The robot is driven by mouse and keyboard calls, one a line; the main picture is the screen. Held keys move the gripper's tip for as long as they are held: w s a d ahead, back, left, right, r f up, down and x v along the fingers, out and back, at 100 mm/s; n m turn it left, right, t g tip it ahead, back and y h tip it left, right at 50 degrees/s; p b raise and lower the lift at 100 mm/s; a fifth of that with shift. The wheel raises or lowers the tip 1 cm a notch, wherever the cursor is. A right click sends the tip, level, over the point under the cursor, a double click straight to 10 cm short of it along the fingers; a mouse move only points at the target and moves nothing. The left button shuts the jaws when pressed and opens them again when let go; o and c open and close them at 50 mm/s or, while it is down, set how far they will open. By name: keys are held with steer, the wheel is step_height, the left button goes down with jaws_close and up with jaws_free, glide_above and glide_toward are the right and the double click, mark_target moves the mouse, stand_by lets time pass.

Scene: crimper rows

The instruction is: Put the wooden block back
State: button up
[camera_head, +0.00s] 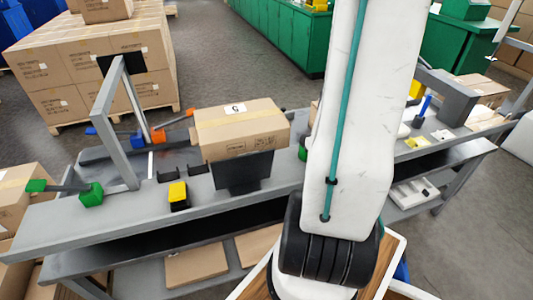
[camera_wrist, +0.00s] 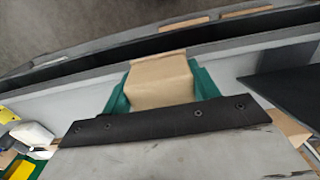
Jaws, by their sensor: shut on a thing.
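The wooden block (camera_wrist: 160,82) is tan and shows in the middle of the wrist view. Green fingers of my gripper (camera_wrist: 158,90) lie against its left and right sides, and the gripper is shut on it. The block's near end is hidden behind a black bar. It is in front of the grey bench surface in the wrist view; I cannot tell whether it touches it. In the head view my white arm hides the gripper and the block.
A grey bench (camera_head: 235,205) crosses the head view. On it are a cardboard box marked G (camera_head: 240,128) on a black stand (camera_head: 243,172), a yellow-and-black piece (camera_head: 178,195) and a green clamp (camera_head: 91,195). A grey upright frame (camera_head: 104,100) rises at the left.

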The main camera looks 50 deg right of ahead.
glide_above(279, 162)
steer(key=shift+s+d+f, duration=0.1)
steer(key=shift+s+f, duration=0.25)
steer(key=shift+f, duration=0.35)
steer(key=shift+w+f, duration=0.2)
steer(key=shift+f, duration=0.7)
steer(key=shift+w+f, duration=0.2)
steer(key=shift+f, duration=0.7)
steer(key=shift+f, duration=0.15)
steer(key=o, duration=0.9)
steer(key=shift+o, duration=0.2)
